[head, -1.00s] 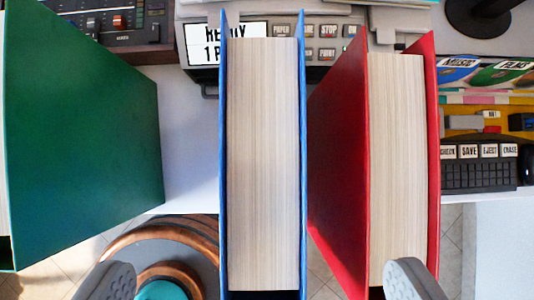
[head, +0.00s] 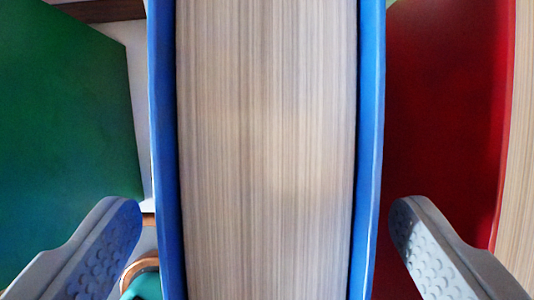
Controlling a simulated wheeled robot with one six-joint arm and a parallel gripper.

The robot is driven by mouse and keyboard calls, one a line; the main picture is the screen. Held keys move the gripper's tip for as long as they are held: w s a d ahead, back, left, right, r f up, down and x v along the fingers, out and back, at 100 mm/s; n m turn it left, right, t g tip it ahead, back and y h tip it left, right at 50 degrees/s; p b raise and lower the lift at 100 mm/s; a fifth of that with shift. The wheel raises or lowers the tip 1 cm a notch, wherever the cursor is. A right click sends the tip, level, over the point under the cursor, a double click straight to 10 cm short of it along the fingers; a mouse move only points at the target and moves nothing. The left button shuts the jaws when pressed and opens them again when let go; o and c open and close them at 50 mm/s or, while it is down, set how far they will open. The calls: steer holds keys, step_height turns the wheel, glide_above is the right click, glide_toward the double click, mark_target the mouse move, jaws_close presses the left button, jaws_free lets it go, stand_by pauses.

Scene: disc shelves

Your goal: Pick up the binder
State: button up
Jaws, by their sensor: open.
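A blue binder (head: 266,150) full of pale pages stands upright in the middle of the head view, seen close up, its page edges facing me. Its top and bottom run out of the picture. My gripper (head: 257,220) is open, with one grey finger to the left of the blue binder and one to the right. Both fingertips look apart from its covers, the right one closer. A green binder (head: 65,130) stands at the left and a red binder (head: 440,100) at the right.
The gap on the left, towards the green binder, is wider. A copper-coloured and teal object (head: 143,278) shows low on the left, behind the binders.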

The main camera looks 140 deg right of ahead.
steer(key=shift+x, duration=1.75)
steer(key=shift+d+f, duration=0.1)
steer(key=shift+f, duration=0.2)
jaws_close()
